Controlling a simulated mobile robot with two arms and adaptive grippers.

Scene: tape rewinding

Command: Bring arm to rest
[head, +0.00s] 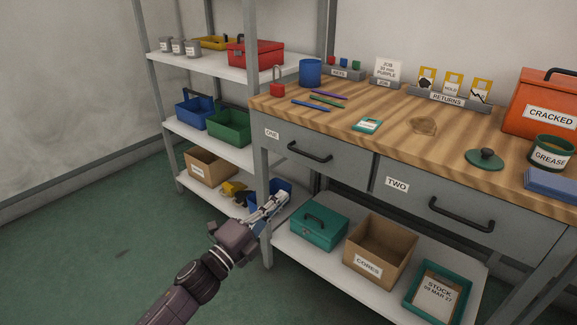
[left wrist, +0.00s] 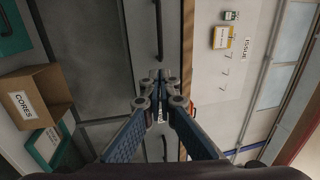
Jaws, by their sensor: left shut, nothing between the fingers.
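My left arm comes in from the lower left of the head view. Its gripper (head: 280,200) is in the air in front of the workbench's left leg, below the drawer marked ONE (head: 310,152). The fingers are shut and empty. In the left wrist view the fingertips (left wrist: 160,76) meet in front of the grey drawer fronts, and no object sits between them. My right arm and gripper are in neither view.
The wooden workbench top (head: 385,115) holds pens, a blue cup (head: 311,72) and a grease tin (head: 551,152). Below are a teal box (head: 319,227), a CORES carton (head: 368,270) and a STOCK tray (head: 410,296). Shelving (head: 205,140) stands left. Green floor (head: 90,235) is clear.

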